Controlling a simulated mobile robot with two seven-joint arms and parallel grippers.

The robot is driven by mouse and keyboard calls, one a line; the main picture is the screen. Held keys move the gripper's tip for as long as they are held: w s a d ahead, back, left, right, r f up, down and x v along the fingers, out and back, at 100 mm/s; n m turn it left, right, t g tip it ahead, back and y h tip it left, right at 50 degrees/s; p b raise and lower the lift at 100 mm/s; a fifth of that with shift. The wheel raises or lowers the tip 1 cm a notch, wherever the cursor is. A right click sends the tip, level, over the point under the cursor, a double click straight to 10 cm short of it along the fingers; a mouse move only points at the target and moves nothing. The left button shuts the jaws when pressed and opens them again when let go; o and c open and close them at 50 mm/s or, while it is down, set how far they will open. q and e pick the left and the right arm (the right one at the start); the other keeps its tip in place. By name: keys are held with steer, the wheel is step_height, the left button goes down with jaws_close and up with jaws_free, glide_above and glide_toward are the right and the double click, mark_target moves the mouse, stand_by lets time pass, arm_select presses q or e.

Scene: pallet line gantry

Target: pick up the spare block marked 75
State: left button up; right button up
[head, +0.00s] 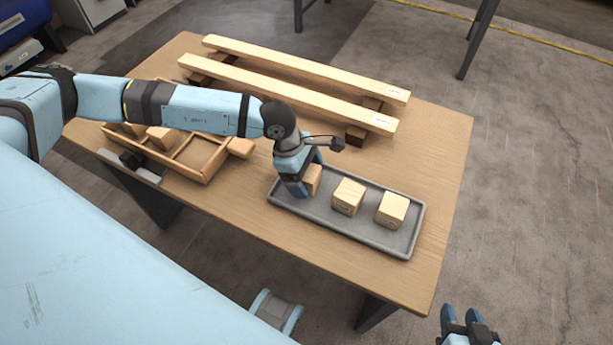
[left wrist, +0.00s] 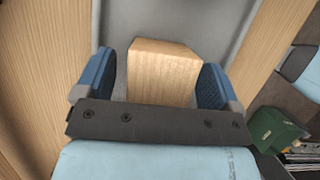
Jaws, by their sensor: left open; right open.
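A grey tray (head: 385,241) on the table holds three wooden blocks in a row. My left gripper (head: 304,186) is down at the tray's left end, around the leftmost block (head: 315,180). In the left wrist view that block (left wrist: 163,72) stands between the two blue fingers of the open gripper (left wrist: 160,85), with a gap on at least the left side. The middle block (head: 348,197) and the right block (head: 391,210) stand free, with small marks too small to read. No number shows on the leftmost block. My right gripper (head: 467,322) is open and empty, off the table at bottom right.
A wooden divided box (head: 205,178) with blocks in it stands on the table's left, under my left arm. Another block (head: 240,147) is at its right end. Two long pale beams (head: 300,68) lie on dark supports at the back. The table's right side (head: 440,150) is clear.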

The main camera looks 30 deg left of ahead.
arm_select(q)
steer(key=c, duration=1)
steer(key=shift+r, duration=0.15)
